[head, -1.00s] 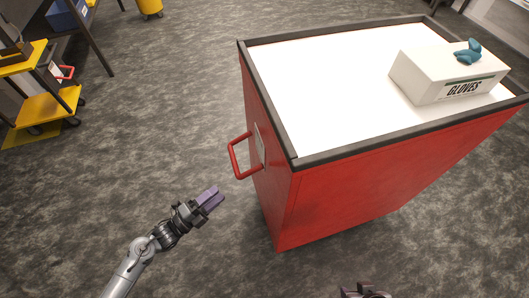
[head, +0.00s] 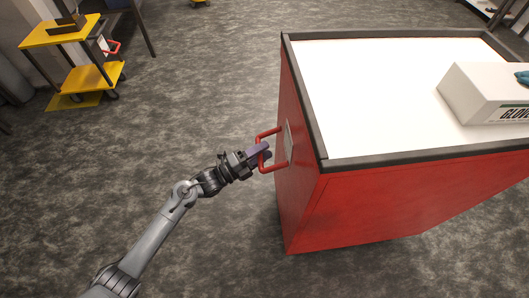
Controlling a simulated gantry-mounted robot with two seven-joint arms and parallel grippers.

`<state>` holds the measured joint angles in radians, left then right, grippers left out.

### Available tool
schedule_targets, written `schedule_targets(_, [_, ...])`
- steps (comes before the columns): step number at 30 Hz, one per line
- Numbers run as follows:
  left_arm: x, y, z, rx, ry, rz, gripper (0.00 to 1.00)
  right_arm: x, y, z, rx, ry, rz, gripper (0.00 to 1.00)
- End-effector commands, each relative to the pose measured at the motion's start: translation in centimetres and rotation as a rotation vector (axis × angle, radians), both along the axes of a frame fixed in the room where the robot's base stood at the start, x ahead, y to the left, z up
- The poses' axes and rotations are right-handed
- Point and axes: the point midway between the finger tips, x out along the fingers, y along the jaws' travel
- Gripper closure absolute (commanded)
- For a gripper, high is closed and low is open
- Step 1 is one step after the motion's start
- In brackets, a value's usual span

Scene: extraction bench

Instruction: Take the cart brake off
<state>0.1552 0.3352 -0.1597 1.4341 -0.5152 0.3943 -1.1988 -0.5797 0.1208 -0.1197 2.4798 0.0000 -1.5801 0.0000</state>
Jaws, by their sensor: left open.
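The red cart (head: 372,205) with a white top and dark rim fills the right of the head view. A red handle (head: 271,167) sticks out from its left side, beside a grey plate (head: 288,141). My left gripper (head: 262,153) is open, with its purple fingertips at the handle. I cannot tell whether the handle lies between the fingers or whether they touch it. No brake part can be made out, and the cart's underside is hidden. My right gripper is out of view.
A white glove box (head: 488,92) lies on the cart top, cut off by the right edge. A yellow wheeled cart (head: 92,77) stands at the upper left. The grey floor (head: 185,115) between the two carts is clear.

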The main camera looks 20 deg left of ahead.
Motion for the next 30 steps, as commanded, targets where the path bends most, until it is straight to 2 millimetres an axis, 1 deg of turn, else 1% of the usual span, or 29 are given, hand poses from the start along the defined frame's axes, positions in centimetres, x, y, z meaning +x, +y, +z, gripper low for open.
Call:
schedule_targets(4, [0.61,-0.54,0.10,0.001,0.001,0.000,0.56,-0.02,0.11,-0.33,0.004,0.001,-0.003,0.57])
schedule_targets(13, [0.72,-0.66,0.17,0.001,0.002,-0.001,0.56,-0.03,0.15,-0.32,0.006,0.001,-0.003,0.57])
schedule_targets(14, [0.72,-0.66,0.17,0.000,0.001,-0.001,0.57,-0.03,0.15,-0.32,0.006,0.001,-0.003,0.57])
schedule_targets(22, [0.70,-0.64,0.18,0.000,0.001,-0.001,0.99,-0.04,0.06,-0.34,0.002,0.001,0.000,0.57])
schedule_targets(23, [0.70,-0.64,0.18,0.000,0.001,-0.001,1.00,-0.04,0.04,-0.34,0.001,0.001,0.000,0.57])
schedule_targets(30, [0.69,-0.63,0.20,0.000,0.001,-0.001,1.00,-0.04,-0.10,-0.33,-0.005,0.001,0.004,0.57])
